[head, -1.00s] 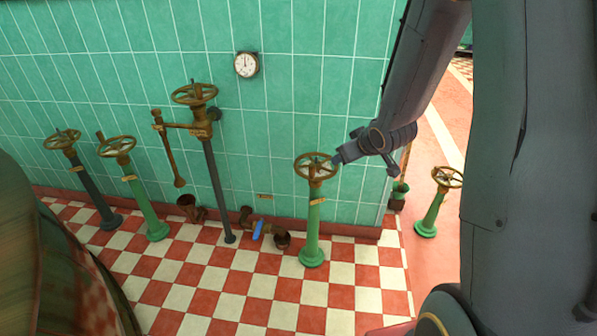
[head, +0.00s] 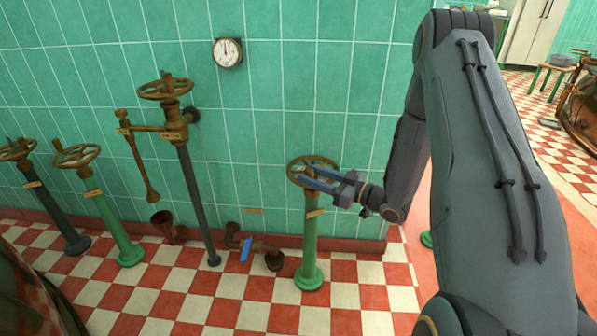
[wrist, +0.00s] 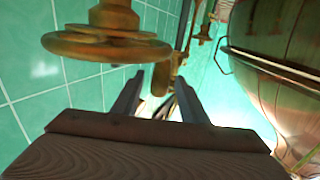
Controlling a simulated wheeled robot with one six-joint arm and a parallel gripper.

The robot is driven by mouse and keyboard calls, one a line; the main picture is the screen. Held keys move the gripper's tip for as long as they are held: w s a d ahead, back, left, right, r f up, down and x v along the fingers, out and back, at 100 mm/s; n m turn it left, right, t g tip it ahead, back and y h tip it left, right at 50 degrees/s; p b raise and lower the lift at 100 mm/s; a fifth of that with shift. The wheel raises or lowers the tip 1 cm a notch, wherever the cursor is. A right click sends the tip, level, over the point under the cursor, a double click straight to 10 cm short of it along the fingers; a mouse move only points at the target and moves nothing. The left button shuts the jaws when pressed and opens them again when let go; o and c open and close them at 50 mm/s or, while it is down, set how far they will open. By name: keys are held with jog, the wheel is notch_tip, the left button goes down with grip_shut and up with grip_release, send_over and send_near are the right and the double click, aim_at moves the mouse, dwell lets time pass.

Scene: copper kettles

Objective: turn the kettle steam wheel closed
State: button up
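A brass handwheel (head: 313,158) sits on a green pedestal (head: 311,240) in front of the tiled wall. Its tag is too small to read. My gripper (head: 306,177) is at this wheel, with its fingers reaching across the near side of the rim from the right. In the wrist view the wheel (wrist: 95,45) is close, at upper left of the fingers. My gripper (wrist: 160,85) is open there, fingers apart. A brass peg-like piece (wrist: 160,77) shows between the fingertips, seemingly the wheel's handle; I cannot tell whether they touch it.
Two more handwheels on posts stand left (head: 75,155) (head: 16,150). A taller valve (head: 166,88) with a hanging lever is at centre left. A low pipe with a blue handle (head: 246,250) is near the floor. A copper kettle (wrist: 270,80) fills the wrist view's right.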

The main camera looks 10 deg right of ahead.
jog(key=x, duration=0.5)
jog(key=shift+w+a, duration=0.1)
grip_shut()
